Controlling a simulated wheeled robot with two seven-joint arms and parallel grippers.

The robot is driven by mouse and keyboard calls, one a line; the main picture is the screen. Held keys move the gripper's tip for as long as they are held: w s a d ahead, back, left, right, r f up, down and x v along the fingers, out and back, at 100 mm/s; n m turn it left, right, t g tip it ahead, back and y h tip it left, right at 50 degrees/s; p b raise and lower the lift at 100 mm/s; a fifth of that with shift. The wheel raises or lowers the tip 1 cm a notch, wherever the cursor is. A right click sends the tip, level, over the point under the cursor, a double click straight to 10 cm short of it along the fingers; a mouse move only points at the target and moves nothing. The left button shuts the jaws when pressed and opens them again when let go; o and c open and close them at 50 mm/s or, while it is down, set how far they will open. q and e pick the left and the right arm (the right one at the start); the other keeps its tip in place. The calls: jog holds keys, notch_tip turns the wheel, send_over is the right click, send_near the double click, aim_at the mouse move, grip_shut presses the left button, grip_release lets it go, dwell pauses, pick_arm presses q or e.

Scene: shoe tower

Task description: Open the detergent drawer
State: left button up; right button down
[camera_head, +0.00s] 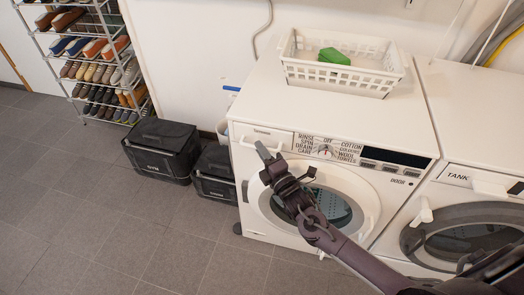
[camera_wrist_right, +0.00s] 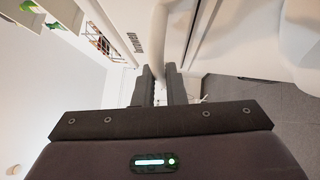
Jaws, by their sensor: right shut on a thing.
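The detergent drawer (camera_head: 270,134) is the white front at the upper left of the left washing machine (camera_head: 340,104). It looks about flush with the panel. My right gripper (camera_head: 268,154) reaches up from the lower right to the drawer's white handle (camera_head: 246,143). In the right wrist view the two dark fingers (camera_wrist_right: 160,82) are close together on the white curved handle (camera_wrist_right: 159,42), which runs between their tips. The fingers hide part of the handle. My left gripper is not in view.
The round washer door (camera_head: 338,208) is shut below my right gripper. A white basket (camera_head: 345,80) with a green item stands on top. A second machine (camera_head: 468,195) stands to the right. Black boxes (camera_head: 160,148) and a shoe rack (camera_head: 85,50) are at the left. The floor in front is clear.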

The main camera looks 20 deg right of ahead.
jog(key=shift+s+a+p, duration=0.65)
jog(key=shift+s, duration=0.25)
pick_arm(q)
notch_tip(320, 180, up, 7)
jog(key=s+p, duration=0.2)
jog(key=p, duration=0.4)
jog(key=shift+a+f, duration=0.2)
pick_arm(e)
jog(key=s+a, duration=1)
jog(key=s, duration=0.5)
jog(key=c, duration=1.5)
grip_release()
jog(key=shift+w, duration=0.1)
